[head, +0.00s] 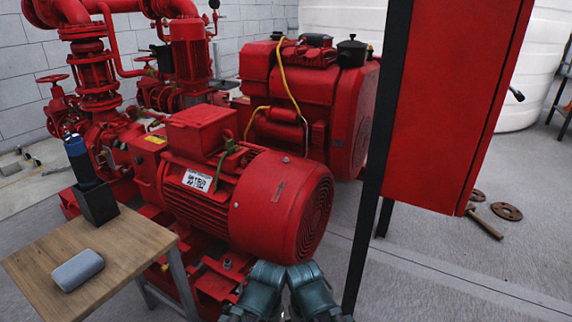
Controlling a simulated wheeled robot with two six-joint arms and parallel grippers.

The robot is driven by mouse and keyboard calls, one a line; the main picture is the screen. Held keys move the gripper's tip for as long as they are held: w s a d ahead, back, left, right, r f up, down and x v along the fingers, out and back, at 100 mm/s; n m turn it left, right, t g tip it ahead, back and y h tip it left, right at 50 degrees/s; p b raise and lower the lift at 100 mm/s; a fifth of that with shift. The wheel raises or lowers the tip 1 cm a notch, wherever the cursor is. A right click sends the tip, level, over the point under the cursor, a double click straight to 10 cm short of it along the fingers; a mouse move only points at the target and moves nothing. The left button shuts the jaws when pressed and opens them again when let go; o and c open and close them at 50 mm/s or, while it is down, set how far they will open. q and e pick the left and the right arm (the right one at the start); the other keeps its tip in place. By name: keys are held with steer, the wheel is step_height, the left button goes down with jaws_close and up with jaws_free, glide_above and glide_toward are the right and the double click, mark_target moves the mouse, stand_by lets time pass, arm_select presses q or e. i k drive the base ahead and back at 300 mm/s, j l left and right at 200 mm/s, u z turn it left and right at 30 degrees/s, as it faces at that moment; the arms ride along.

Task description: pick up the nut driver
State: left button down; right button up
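A tool with a blue top and dark lower part (80,160), which looks like the nut driver, stands upright in a black holder (97,203). The holder is at the back of a small wooden table (125,243) at the left of the head view. The tool's lower end is hidden in the holder. My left gripper (262,283) and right gripper (308,285) appear as dark teal shapes close together at the bottom middle, well to the right of the table. Their fingers are not clear, and neither is near the tool.
A grey rounded case (77,270) lies on the table's front part. A red motor (245,200) stands just behind and right of the table. A red cabinet (450,100) on dark posts is at the right. A wooden-handled tool (485,224) lies on the floor.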

mark_target(80, 158)
steer(key=u, duration=1.3)
